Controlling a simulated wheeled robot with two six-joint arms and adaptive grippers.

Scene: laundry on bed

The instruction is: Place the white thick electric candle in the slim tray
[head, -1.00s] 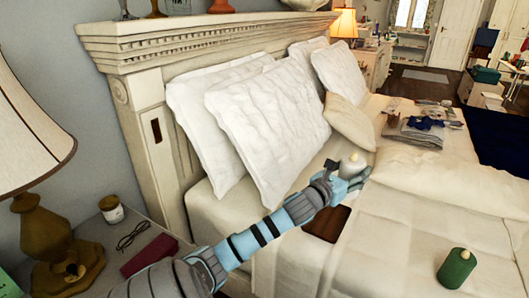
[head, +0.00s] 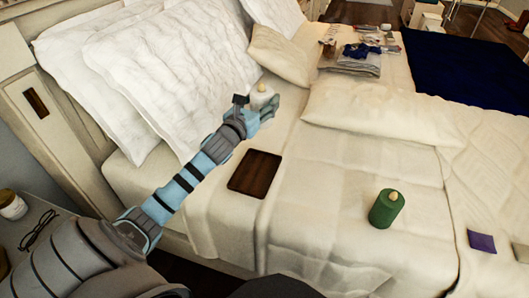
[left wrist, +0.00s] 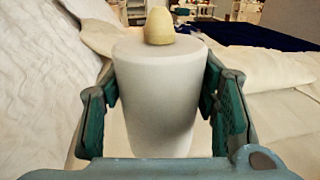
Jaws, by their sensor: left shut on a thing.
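The white thick electric candle (head: 263,94) is upright between the fingers of my left gripper (head: 266,106), which is shut on it. It also fills the middle of the left wrist view (left wrist: 157,90), with its yellow flame tip on top and a teal finger on each side. The slim tray (head: 255,173), dark brown, flat and empty, lies on the bed in front of and below the gripper. The candle is beyond the tray in the head view, not over it. My right gripper is not in view.
A green candle (head: 386,208) stands on the bed to the right of the tray. White pillows (head: 160,70) line the headboard at left. Folded clothes (head: 352,60) lie farther back. A purple cloth square (head: 482,241) lies at right. The bed around the tray is clear.

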